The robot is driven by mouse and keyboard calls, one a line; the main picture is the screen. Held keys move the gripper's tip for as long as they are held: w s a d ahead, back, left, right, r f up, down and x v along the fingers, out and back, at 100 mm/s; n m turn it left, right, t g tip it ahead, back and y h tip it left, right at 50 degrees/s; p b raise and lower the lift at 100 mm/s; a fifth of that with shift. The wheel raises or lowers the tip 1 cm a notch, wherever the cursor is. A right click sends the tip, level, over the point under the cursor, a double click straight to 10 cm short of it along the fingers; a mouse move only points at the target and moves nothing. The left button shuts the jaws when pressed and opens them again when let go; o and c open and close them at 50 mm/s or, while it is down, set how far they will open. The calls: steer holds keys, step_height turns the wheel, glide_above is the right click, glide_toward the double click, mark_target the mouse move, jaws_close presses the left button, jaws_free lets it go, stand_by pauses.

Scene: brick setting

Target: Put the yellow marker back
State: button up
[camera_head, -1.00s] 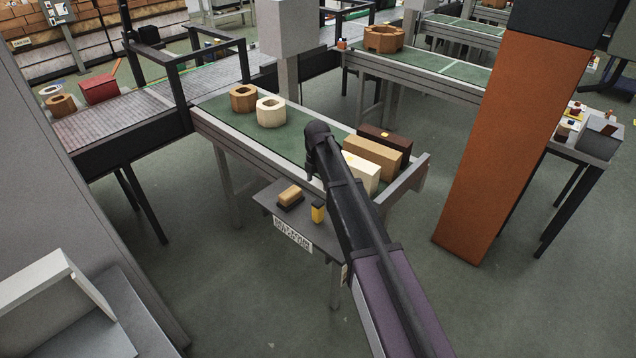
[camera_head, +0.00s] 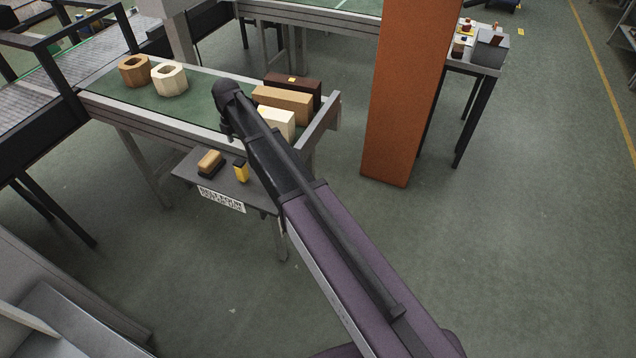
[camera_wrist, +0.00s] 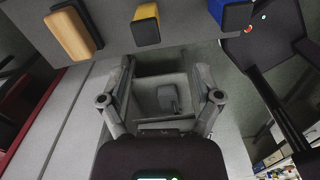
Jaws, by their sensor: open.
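A small upright yellow piece with a dark top (camera_head: 241,172) stands on a grey shelf (camera_head: 262,196) at the front of the green-topped bench. It shows yellow and black at the top of the wrist view (camera_wrist: 146,24). A small flat yellow patch (camera_head: 291,79) lies on a dark brown block; I cannot tell which of the two is the marker. My gripper (camera_wrist: 163,68) is open and empty, its fingers wide apart, below the yellow piece in the wrist view and apart from it. In the head view my arm hides the gripper's fingers.
A wooden-backed brush (camera_head: 209,162) lies left of the yellow piece. A blue piece (camera_wrist: 231,13) is right of it in the wrist view. Tan (camera_head: 282,104) and cream (camera_head: 274,122) blocks stand on the bench behind my arm. An orange column (camera_head: 403,100) stands to the right.

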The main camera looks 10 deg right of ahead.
steer(key=s+d+m, duration=2.1)
steer(key=s+m, duration=0.4)
steer(key=m, duration=0.1)
steer(key=shift+d+m, duration=0.35)
steer(key=shift+m, duration=0.05)
